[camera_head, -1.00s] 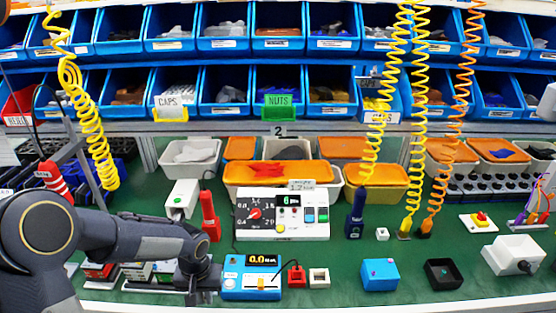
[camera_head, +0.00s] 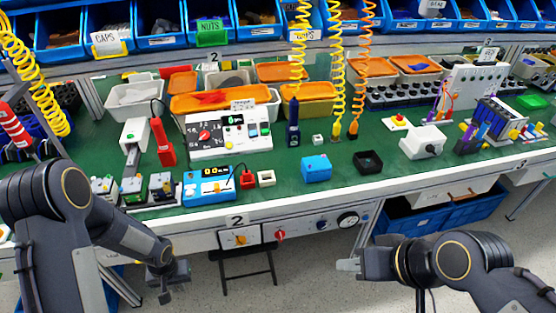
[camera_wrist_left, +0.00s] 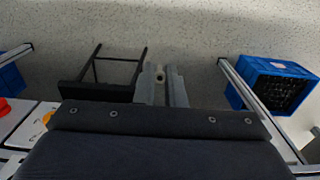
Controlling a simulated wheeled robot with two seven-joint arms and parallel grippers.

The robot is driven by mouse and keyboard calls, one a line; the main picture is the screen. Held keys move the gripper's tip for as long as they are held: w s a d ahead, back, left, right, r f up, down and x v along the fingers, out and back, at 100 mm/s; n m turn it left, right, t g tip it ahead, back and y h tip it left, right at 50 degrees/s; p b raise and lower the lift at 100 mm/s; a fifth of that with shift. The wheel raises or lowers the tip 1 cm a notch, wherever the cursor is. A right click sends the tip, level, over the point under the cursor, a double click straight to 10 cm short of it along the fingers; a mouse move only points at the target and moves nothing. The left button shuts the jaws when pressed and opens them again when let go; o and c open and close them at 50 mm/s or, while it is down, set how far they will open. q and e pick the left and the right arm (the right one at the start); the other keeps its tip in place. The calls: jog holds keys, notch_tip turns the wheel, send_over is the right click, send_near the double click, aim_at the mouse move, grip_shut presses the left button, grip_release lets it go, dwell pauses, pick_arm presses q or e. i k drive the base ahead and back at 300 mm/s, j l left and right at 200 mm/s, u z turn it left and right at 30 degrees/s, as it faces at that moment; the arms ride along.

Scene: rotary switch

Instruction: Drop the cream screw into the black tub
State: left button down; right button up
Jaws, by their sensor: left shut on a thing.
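The black tub (camera_head: 368,162) is a small open square box on the green bench top, right of the blue box (camera_head: 316,168). My left gripper (camera_head: 174,284) hangs in front of the bench's front edge, left of the tub. In the left wrist view its fingers (camera_wrist_left: 161,88) are shut on a small pale piece (camera_wrist_left: 160,73), most likely the cream screw; its shape is mostly hidden. My right gripper (camera_head: 348,265) is in front of the bench, below the tub, and its finger gap is too small to judge.
A white box with a black knob (camera_head: 428,142) stands right of the tub. A small white block (camera_head: 266,178) and a blue meter (camera_head: 208,186) lie to its left. Switch panels (camera_head: 240,238) hang under the front edge. A dark stool (camera_head: 245,268) stands below.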

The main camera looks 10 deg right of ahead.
aim_at(370, 170)
jog(key=l+z, duration=0.1)
jog(key=l, duration=0.45)
jog(key=i+l, duration=0.1)
jog(key=l, duration=0.45)
jog(key=l+z, duration=0.15)
jog(key=l, duration=0.4)
jog(key=i+l, duration=0.1)
jog(key=l, duration=0.45)
jog(key=z, duration=0.05)
